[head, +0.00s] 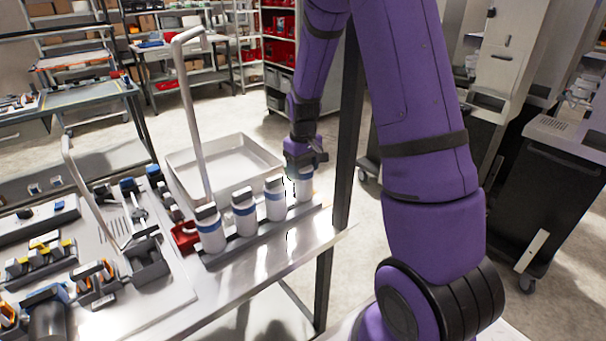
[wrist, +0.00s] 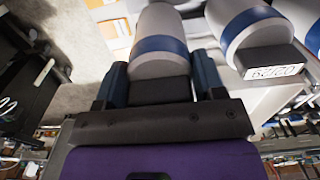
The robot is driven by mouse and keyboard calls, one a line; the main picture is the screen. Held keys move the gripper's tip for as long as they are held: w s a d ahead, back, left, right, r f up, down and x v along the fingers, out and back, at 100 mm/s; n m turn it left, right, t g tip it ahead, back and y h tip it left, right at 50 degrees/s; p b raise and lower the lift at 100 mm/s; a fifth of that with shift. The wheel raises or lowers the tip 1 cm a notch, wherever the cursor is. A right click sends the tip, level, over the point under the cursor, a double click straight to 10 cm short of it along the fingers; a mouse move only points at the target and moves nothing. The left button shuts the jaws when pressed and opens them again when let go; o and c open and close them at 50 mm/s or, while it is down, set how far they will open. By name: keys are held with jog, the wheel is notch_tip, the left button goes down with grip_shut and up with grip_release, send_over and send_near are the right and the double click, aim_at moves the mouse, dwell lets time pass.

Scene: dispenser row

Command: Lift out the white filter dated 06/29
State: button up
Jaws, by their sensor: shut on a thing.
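A row of several white filters with blue bands and dark caps stands along the table's right edge in the head view. My gripper (head: 304,160) is over the far right end of the row, shut on the end white filter (head: 304,187). In the wrist view, my gripper's fingers (wrist: 160,82) sit on both sides of this white filter (wrist: 158,22) at its dark cap. Its date is not visible. The neighbouring white filter (wrist: 236,18) carries a date label that I cannot read surely. I cannot tell whether the held filter still rests in the row.
A white filter (head: 244,219) and another (head: 274,203) stand left of the held one. An empty white tray (head: 222,140) lies behind the row. A tall grey bent handle (head: 190,115) rises at its left. Dark cabinets (head: 560,175) stand at the right.

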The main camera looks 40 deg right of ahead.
notch_tip(320, 180, up, 16)
jog(key=shift+f, duration=0.15)
dwell(0.3)
dwell(0.4)
